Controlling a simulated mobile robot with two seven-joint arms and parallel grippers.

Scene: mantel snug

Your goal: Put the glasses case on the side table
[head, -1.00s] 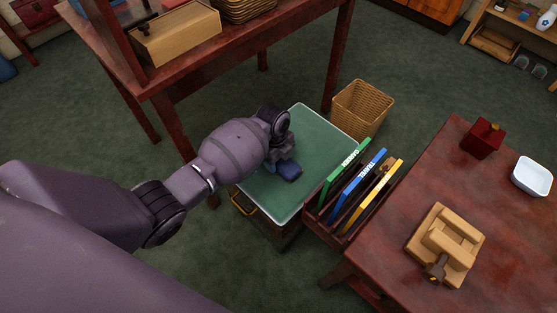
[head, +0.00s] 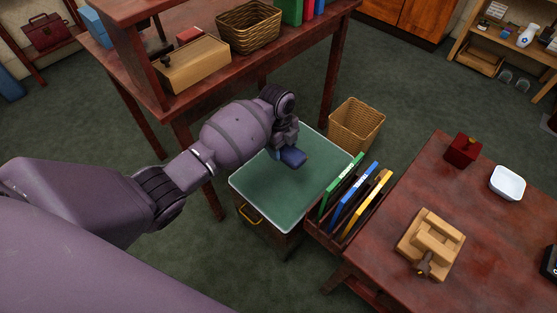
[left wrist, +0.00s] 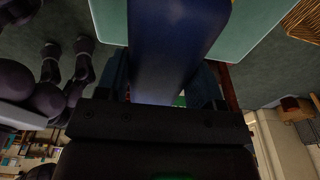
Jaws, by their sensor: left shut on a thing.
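The glasses case is a dark blue, rounded block (head: 292,157). My left gripper (head: 284,146) is shut on it and holds it over the far part of a low green-topped side table (head: 270,195). In the left wrist view the case (left wrist: 175,40) stretches away from between the fingers (left wrist: 160,85), with the green top (left wrist: 245,25) behind it. I cannot tell how large the gap is between case and top. The middle and near part of the top are bare. My right gripper is not in view.
A rack of upright coloured folders (head: 352,200) stands against the table's right side. A wicker basket (head: 356,125) is behind it. A red-brown desk (head: 180,105) with a wooden box (head: 192,65) rises behind my arm. Another red-brown table (head: 390,270) is at right.

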